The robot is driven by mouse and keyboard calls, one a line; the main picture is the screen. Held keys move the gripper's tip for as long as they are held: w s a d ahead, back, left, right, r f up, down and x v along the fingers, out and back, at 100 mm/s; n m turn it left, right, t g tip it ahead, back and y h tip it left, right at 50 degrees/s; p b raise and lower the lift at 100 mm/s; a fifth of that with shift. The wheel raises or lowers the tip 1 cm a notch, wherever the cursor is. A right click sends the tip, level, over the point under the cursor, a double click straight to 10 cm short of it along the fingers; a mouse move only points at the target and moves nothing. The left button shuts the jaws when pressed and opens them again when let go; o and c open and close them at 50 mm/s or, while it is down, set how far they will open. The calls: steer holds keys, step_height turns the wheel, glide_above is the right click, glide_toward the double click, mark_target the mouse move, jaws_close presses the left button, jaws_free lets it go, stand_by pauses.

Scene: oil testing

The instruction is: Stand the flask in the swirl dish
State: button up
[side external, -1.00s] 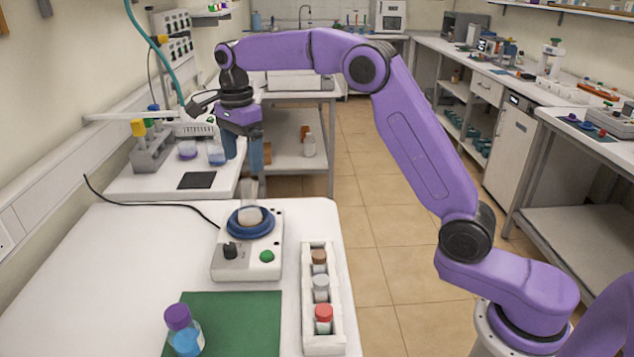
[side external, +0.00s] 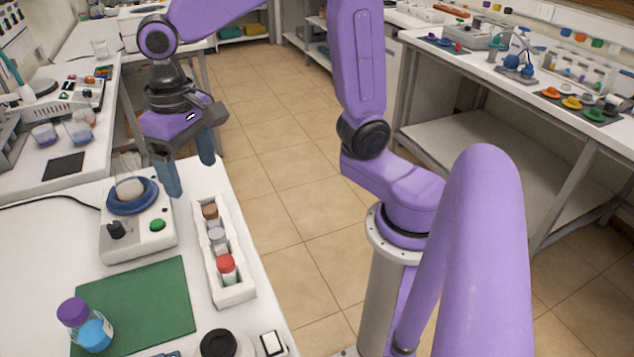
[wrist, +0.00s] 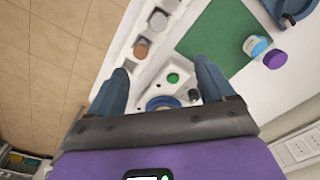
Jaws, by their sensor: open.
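A clear conical flask (side external: 129,184) with pale contents stands in the blue swirl dish (side external: 132,205) on a white swirler with a black knob and green button. It looks upright. My gripper (side external: 187,168) is open and empty, to the right of the flask and apart from it in the side view. In the wrist view, my open fingers (wrist: 162,76) point past the swirler, with its green button (wrist: 173,78) between them. Part of the blue dish (wrist: 163,103) shows there, mostly hidden by the gripper's bar; I cannot make out the flask.
A white rack (side external: 236,293) of capped vials stands right of the swirler, near the table edge. A purple-capped bottle (side external: 93,333) stands on a green mat (side external: 150,300) in front. Other glassware (side external: 80,131) and a black pad (side external: 64,167) are on the back-left bench.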

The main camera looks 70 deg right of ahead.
steer(key=s+d+f+n, duration=0.2)
steer(key=s+d+n, duration=0.2)
steer(key=s, duration=0.5)
steer(key=s+d+f+n, duration=0.3)
steer(key=s+d+n, duration=0.1)
steer(key=s+n, duration=0.4)
steer(key=shift+s+d+f+n, duration=0.25)
steer(key=shift+s+d+n, duration=0.15)
steer(key=shift+s, duration=0.25)
steer(key=shift+c, duration=0.3)
stand_by(0.4)
